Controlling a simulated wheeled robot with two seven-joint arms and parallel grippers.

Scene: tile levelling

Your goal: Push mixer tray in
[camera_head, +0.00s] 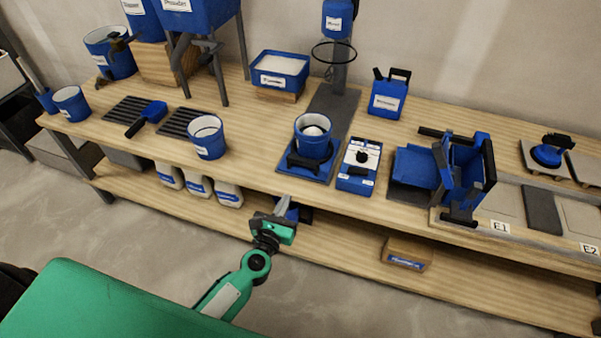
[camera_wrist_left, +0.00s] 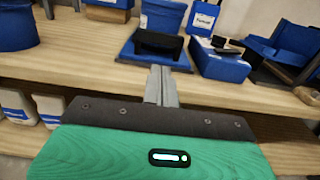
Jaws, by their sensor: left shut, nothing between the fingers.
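The mixer tray (camera_head: 322,178) is a flat blue plate at the front edge of the bench, at the end of a dark strip leading back to the mixer (camera_head: 338,20). A blue bucket (camera_head: 313,145) with pale contents stands on it. Its black handle (camera_head: 303,162) faces the front. In the left wrist view the tray (camera_wrist_left: 126,52) and handle (camera_wrist_left: 158,44) lie just beyond my fingertips. My left gripper (camera_head: 284,204) is shut and empty, in front of the bench edge, apart from the handle. My right gripper is not in view.
A blue and white scale-like device (camera_head: 357,168) sits close right of the tray. A blue bucket (camera_head: 207,138) stands to the left. The mixer's dark ring (camera_head: 334,52) hangs behind the tray. A lower shelf (camera_head: 330,235) runs below the bench.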

